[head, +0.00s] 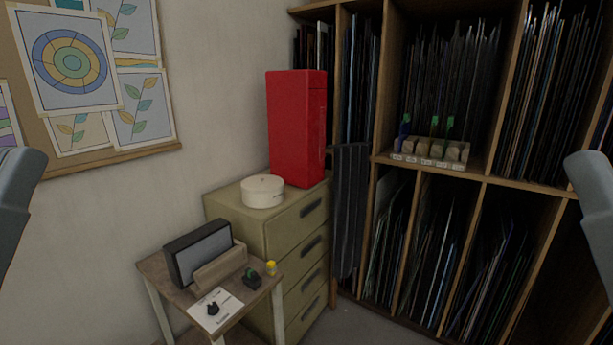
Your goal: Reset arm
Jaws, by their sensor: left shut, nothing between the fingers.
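Part of my left arm (20,205) shows at the left edge as a grey link. Part of my right arm (595,205) shows at the right edge, a similar grey link. Both links stand upright at the sides, apart from the furniture. No fingers of either gripper can be made out in this view.
A small side table (154,272) at lower left holds a dark panel (198,252), a paper sheet and small items. A drawer cabinet (284,243) carries a white round container (263,191) and a red box (293,130). A tall wooden rack (520,187) of sheets fills the right.

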